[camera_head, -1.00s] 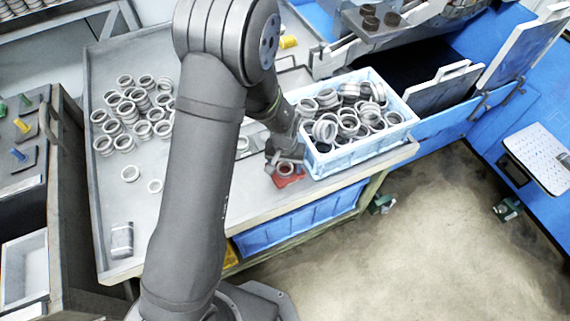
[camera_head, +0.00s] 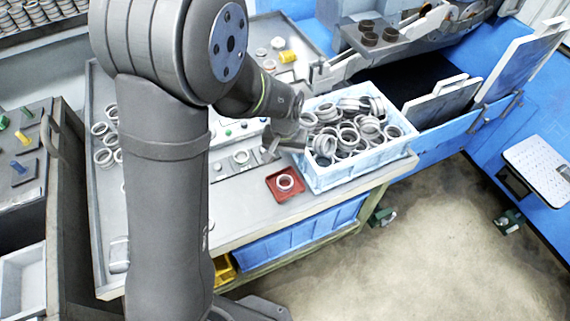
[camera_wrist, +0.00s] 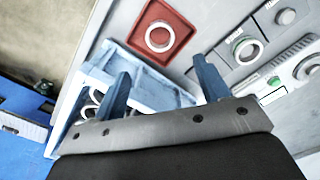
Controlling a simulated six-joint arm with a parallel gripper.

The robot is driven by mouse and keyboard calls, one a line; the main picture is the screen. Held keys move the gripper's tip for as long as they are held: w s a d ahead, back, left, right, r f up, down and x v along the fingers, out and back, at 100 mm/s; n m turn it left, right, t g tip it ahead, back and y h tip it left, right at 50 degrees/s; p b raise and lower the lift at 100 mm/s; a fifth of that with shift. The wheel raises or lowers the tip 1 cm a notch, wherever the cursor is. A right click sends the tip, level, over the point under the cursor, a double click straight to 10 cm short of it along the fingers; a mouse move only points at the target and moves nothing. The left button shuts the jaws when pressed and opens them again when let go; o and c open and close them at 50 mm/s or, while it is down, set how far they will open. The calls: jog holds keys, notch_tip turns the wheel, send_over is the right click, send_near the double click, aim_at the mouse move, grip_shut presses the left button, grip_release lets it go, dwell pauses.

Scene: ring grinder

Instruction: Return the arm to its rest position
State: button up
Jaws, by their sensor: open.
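My gripper (camera_head: 270,152) is raised above the table, just left of the blue crate in the head view. In the wrist view its two blue fingers (camera_wrist: 165,88) stand wide apart with nothing between them. A metal ring (camera_head: 285,182) lies on a small red tray (camera_head: 274,194) near the table's front edge. The wrist view also shows the ring (camera_wrist: 159,37) on the red tray (camera_wrist: 180,22), beyond the fingers and apart from them. My arm hides part of the table on the left.
The light-blue crate (camera_head: 330,181) full of metal rings stands right of my gripper. A panel with buttons and a ring (camera_head: 241,157) lies behind the red tray. Loose rings (camera_head: 103,157) lie on the table's left. The blue machine (camera_head: 440,135) stands behind right.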

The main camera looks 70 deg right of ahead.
jog(key=shift+r, duration=0.35)
jog(key=shift+f, duration=4.65)
jog(key=shift+f, duration=0.1)
